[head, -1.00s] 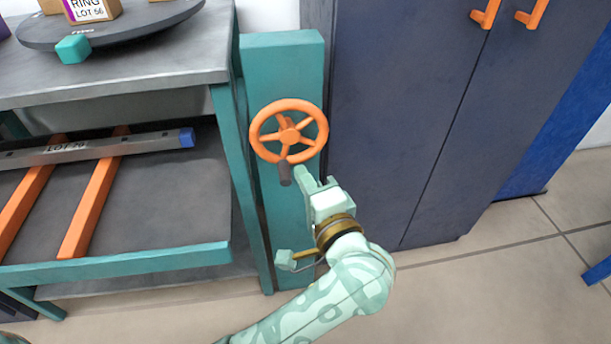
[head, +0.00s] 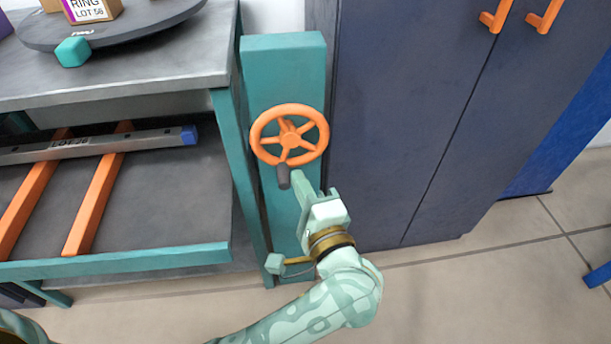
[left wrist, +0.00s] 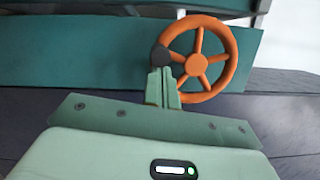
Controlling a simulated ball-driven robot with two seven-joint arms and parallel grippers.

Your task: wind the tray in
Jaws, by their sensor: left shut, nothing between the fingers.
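An orange handwheel (head: 290,136) with a dark grey crank knob (head: 283,176) stands on a teal post (head: 284,70). The knob is at the bottom of the wheel, slightly left. My left gripper (head: 299,178) is shut and empty, its fingertips just right of the knob; I cannot tell if they touch. In the left wrist view, the shut fingers (left wrist: 162,78) overlap the knob (left wrist: 160,55), beside the wheel (left wrist: 195,62). A grey lower shelf with a teal front edge (head: 130,262) is at left; I cannot tell whether this is the tray. My right gripper is not in view.
Orange rails (head: 95,205) and a metal bar (head: 90,147) with a blue end lie over the shelf. A grey bench top (head: 150,65) with a dark turntable (head: 130,28) is above. A dark cabinet (head: 400,120) stands close at right.

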